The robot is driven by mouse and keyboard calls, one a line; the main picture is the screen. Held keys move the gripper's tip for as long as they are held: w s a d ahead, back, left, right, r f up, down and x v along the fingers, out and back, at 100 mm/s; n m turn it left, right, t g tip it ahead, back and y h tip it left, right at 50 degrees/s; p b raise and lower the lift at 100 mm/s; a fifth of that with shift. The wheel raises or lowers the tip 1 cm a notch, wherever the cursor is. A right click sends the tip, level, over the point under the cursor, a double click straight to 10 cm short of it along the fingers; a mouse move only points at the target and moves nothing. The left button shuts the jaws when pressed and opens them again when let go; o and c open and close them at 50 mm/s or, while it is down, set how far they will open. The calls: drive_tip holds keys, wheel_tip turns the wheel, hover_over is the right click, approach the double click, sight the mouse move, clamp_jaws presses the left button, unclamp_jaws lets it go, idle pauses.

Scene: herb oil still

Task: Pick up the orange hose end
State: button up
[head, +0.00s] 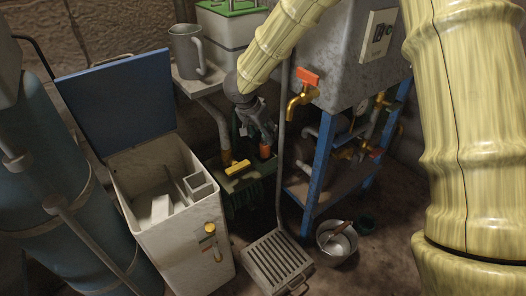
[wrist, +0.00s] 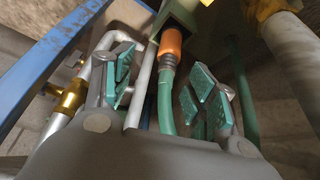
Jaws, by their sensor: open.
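The orange hose end (wrist: 171,42) is a short orange sleeve on a green hose in the wrist view. It lies ahead of my gripper (wrist: 165,85), in line with the gap between the fingers. The green hose runs back between the open fingers. In the head view the orange end (head: 265,151) shows small beside my gripper (head: 259,133), near the green tub (head: 243,185). The fingers are spread, with teal pads, and hold nothing. Part of the hose is hidden behind my wrist in the head view.
A blue-framed stand (head: 322,165) with brass taps stands close on the right. A grey pipe (head: 283,135) rises beside my gripper. A white chest (head: 160,205) with its blue lid raised stands left. A metal pot (head: 337,243) and a slotted grate (head: 277,262) are on the floor.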

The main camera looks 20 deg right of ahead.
sight(264, 143)
drive_tip(key=f, duration=0.1)
drive_tip(key=w+f+b, duration=0.1)
drive_tip(key=w+f, duration=0.1)
drive_tip(key=shift+w+d+f+b, duration=0.15)
drive_tip(key=shift+d+f+b, duration=0.15)
drive_tip(key=shift+f+b, duration=0.1)
drive_tip(key=shift+b+x, duration=1.15)
drive_tip(key=shift+x, duration=1.4)
drive_tip(key=shift+a+f, duration=0.1)
drive_tip(key=shift+a, duration=0.05)
drive_tip(key=c, duration=1.2)
drive_tip(key=shift+o, duration=0.2)
